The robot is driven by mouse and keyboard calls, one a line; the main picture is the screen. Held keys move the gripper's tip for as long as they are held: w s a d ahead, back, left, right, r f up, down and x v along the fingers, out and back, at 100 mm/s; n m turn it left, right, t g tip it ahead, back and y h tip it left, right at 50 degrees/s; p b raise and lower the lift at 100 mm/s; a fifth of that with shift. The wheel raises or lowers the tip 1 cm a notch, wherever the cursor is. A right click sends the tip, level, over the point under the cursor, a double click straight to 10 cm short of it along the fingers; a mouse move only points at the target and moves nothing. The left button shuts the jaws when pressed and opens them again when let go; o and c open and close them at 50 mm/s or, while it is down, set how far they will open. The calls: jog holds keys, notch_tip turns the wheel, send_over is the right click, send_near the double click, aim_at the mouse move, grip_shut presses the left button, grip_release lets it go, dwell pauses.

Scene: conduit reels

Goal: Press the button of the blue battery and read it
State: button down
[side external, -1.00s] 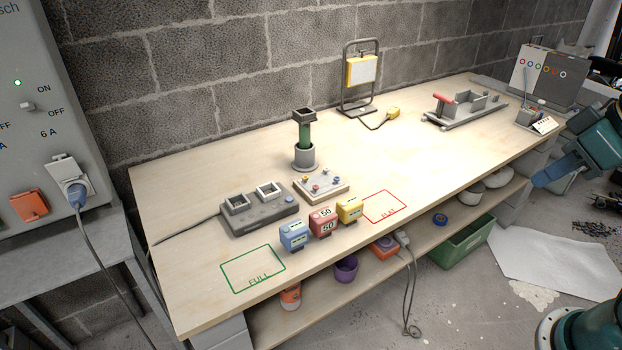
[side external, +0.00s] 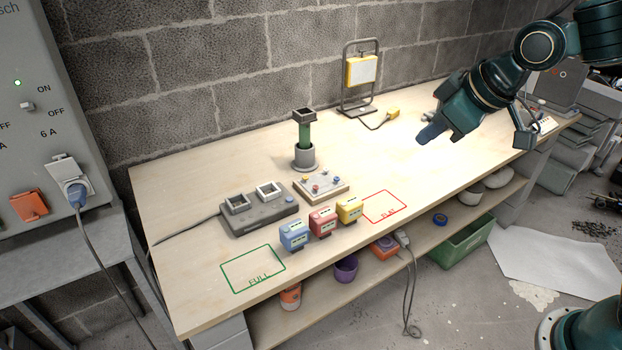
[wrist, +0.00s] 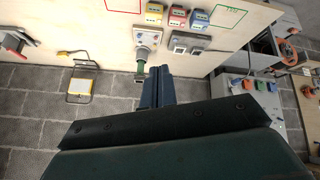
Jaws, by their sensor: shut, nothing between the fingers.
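The blue battery (side external: 294,236) stands upright near the front edge of the bench, leftmost in a row with the red battery (side external: 322,222) and the yellow battery (side external: 349,210). In the wrist view the blue battery (wrist: 199,18) is the rightmost of the three. Its button and any reading are too small to make out. My gripper (side external: 428,136) is shut and empty, above the right part of the bench and well apart from the batteries. In the wrist view its fingers (wrist: 158,76) are together.
A grey two-socket charger (side external: 258,214) and a small board with knobs (side external: 321,186) sit behind the batteries. A green post in a grey cup (side external: 303,140) and a work lamp (side external: 361,72) stand farther back. The green FULL outline (side external: 253,268) and red FLAT outline (side external: 385,206) are empty.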

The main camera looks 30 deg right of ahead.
jog(key=w+a+f+n+t, duration=0.1)
jog(key=w+a+f+n, duration=0.1)
jog(key=w+a+f, duration=0.3)
jog(key=w+a+f+n, duration=0.1)
jog(key=w+a, duration=0.2)
jog(key=w, duration=0.3)
jog(key=n+t+y, duration=0.1)
jog(key=n+y, duration=0.1)
jog(key=n, duration=0.2)
send_over(290, 233)
notch_tip(290, 233, down, 10)
jog(key=shift+r, duration=0.15)
jog(key=shift+f, duration=0.2)
jog(key=shift+f, duration=4.2)
jog(key=shift+f, duration=0.85)
jog(key=shift+r, duration=0.85)
